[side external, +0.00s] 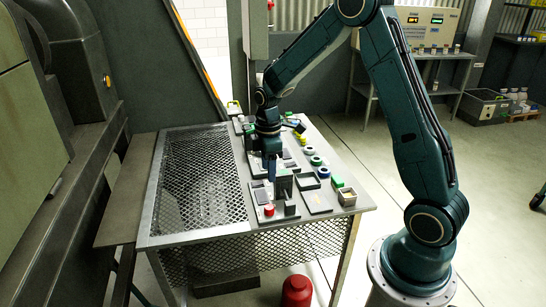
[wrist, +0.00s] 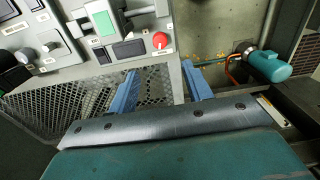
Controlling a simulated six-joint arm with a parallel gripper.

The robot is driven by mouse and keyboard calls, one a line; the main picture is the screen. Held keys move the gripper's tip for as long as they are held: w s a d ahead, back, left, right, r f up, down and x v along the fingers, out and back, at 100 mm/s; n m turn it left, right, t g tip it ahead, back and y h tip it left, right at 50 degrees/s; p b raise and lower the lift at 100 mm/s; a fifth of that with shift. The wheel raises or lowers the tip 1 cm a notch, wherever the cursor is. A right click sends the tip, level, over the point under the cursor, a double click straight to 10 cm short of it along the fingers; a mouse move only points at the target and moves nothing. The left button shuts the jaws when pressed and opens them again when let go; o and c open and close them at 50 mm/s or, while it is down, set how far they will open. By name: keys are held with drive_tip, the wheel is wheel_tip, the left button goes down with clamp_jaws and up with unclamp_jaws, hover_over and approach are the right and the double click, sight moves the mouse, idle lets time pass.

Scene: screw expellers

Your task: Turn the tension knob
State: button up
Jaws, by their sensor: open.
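A red round knob (side external: 269,210) sits on a small grey panel near the front of the mesh-topped table. It also shows in the wrist view (wrist: 160,40), at the lower right corner of the panel. Grey and black knobs (wrist: 50,46) show at the left of the wrist view. No label tells me which one is the tension knob. My gripper (side external: 271,175) points down over the panels. In the wrist view its two blue fingers (wrist: 161,82) are spread apart with nothing between them, below the red knob in the picture.
An upright grey block (side external: 284,183) stands close to my gripper. Small trays (side external: 347,196) and round parts (side external: 316,160) lie to its right. The mesh part of the table (side external: 195,180) at left is clear. A teal motor (wrist: 270,65) shows at right in the wrist view.

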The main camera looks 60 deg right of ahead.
sight(269, 207)
drive_tip(key=n, duration=0.3)
drive_tip(key=shift+s+a+r+t, duration=0.15)
drive_tip(key=shift+s+a+t, duration=0.2)
drive_tip(key=shift+s+t, duration=0.05)
drive_tip(key=shift+w+d+f, duration=0.1)
drive_tip(key=shift+w+f, duration=0.05)
drive_tip(key=shift+f, duration=3.3)
drive_tip(key=shift+w+d+f, duration=0.1)
drive_tip(key=shift+f, duration=3.35)
drive_tip(key=c, duration=1)
